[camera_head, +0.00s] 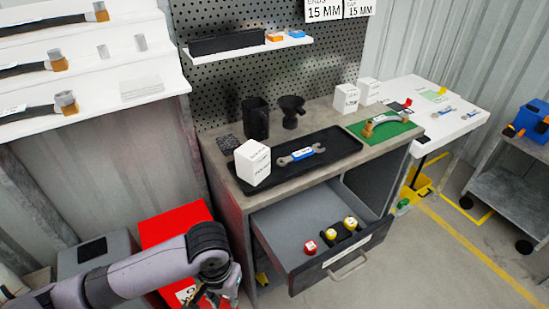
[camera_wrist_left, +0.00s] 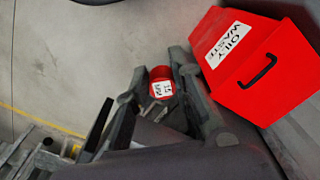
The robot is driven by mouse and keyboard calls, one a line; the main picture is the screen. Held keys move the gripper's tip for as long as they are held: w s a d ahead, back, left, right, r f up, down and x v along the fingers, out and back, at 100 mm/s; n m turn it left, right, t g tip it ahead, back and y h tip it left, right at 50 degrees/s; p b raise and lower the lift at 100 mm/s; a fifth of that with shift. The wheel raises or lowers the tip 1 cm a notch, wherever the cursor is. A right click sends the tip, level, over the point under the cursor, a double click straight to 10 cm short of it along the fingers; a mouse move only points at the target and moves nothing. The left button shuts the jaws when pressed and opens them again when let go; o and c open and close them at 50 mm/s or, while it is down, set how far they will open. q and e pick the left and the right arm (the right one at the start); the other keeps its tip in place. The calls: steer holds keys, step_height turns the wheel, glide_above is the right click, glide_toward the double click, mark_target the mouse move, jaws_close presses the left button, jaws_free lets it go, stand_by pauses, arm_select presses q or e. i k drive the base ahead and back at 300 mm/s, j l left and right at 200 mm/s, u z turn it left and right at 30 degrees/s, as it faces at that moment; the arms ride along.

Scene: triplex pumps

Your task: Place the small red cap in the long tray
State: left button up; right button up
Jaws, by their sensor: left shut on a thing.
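My left gripper (camera_head: 213,297) is low at the bottom of the head view, in front of the red bin and left of the open drawer. In the left wrist view, my left gripper (camera_wrist_left: 158,84) is shut on a small red cap (camera_wrist_left: 159,73) with a white label. A long black tray (camera_head: 345,160) lies on the workbench with a wrench (camera_head: 300,154) in it. In the open drawer (camera_head: 285,222), another red cap (camera_head: 310,247) stands beside a small black holder (camera_head: 343,241) with yellow-topped pieces. My right gripper is not in view.
A red oily waste bin (camera_wrist_left: 246,62) is close to my left gripper. A white box (camera_head: 252,163) stands at the tray's left end. The drawer's left part is bare.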

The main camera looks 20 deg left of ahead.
mark_target(339, 142)
steer(key=i+l+u, duration=0.3)
steer(key=l+u, duration=0.35)
steer(key=i+l+u, duration=0.15)
steer(key=l+u, duration=0.15)
steer(key=l, duration=0.1)
